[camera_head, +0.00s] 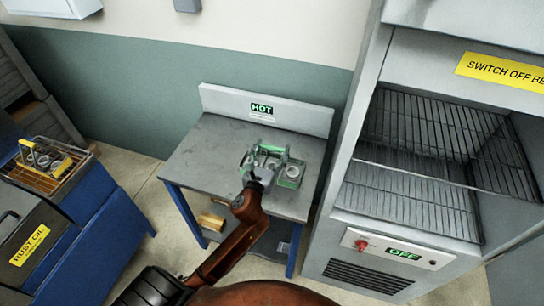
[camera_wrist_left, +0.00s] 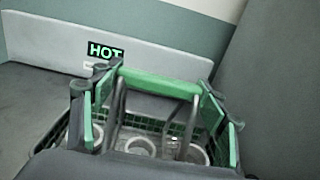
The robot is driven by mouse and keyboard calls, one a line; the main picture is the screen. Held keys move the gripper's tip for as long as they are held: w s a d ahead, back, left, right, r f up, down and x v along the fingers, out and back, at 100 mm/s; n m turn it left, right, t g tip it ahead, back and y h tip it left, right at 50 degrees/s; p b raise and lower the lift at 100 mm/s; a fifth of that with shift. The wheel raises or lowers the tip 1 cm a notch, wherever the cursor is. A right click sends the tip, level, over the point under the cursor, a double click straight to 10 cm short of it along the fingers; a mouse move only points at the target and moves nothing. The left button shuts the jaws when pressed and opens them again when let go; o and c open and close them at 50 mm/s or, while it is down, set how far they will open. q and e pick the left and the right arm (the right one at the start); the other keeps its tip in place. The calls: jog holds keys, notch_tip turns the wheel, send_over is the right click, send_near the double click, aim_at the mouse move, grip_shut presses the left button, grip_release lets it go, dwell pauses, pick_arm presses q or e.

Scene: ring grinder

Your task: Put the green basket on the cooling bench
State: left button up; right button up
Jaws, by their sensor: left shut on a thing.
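The green basket (camera_head: 291,173) is at the cooling bench (camera_head: 205,160), over the right part of its grey top, below the green HOT sign (camera_head: 262,108). My left gripper (camera_head: 264,165) is shut on the basket's handle. In the left wrist view the green handle bar (camera_wrist_left: 158,83) lies between the fingers, and several metal rings (camera_wrist_left: 141,147) sit in the basket. I cannot tell whether the basket's bottom touches the bench top. My right gripper is not in view.
A grey oven (camera_head: 420,150) with empty wire racks stands open at the right, its panel reading OFF. At the left are a blue rust oil station (camera_head: 35,245) and a yellow-handled basket (camera_head: 45,165) with rings. The bench's left part is clear.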

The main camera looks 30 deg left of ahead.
pick_arm(q)
jog(key=shift+w+a+f, duration=0.25)
jog(key=shift+a+f, duration=0.05)
jog(key=f, duration=0.1)
jog(key=f+b, duration=0.1)
jog(key=f, duration=0.1)
jog(key=shift+w+a, duration=0.2)
jog(key=shift+w, duration=0.05)
jog(key=shift+f+b, duration=0.3)
jog(key=shift+f, duration=0.2)
jog(key=o, duration=1.9)
jog(key=shift+f, duration=0.15)
jog(key=shift+s, duration=0.15)
jog(key=v, duration=1.1)
jog(key=shift+s, duration=0.4)
